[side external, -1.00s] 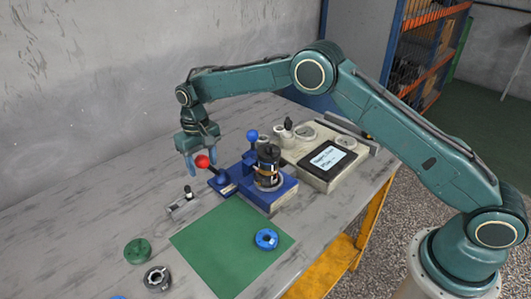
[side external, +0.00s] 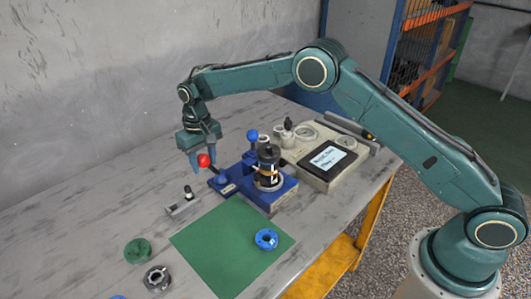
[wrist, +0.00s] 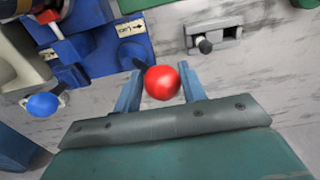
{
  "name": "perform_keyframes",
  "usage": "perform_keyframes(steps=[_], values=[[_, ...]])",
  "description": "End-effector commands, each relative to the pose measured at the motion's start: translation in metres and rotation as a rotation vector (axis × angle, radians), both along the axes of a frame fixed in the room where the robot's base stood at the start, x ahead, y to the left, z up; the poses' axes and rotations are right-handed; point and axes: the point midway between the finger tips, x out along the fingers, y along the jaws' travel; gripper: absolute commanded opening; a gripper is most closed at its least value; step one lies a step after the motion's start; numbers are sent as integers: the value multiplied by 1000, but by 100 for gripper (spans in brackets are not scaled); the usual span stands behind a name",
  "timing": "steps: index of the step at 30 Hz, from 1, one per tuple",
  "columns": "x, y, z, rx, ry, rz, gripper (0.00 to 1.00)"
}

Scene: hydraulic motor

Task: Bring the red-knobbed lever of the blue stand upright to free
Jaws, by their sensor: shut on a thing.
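The blue stand (side external: 283,193) sits on the table and carries a black cylindrical motor (side external: 268,160) with an orange-brown band. Its lever ends in a red knob (side external: 204,160) and leans well over, away from the stand to the left. My gripper (side external: 204,168) is shut on the red knob. In the wrist view the red knob (wrist: 162,82) sits between the two blue fingers of my gripper (wrist: 161,85), and its dark lever rod runs up-left to the blue stand (wrist: 75,48). A label plate (wrist: 130,28) on the stand is only partly legible.
A second lever with a blue knob (side external: 252,134) stands behind the motor. A grey slotted fixture (side external: 184,207) with a dark knob lies left of the stand. A green mat (side external: 225,245) with a blue ring (side external: 266,239) is in front. A panel box (side external: 325,165) stands right.

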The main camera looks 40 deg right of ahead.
Motion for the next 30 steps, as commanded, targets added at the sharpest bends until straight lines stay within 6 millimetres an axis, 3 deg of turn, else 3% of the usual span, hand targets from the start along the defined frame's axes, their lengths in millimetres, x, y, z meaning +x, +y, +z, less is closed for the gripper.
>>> perform_keyframes(steps=[30], values=[[-1, -18, 3, -4, 7, -12, 24]])
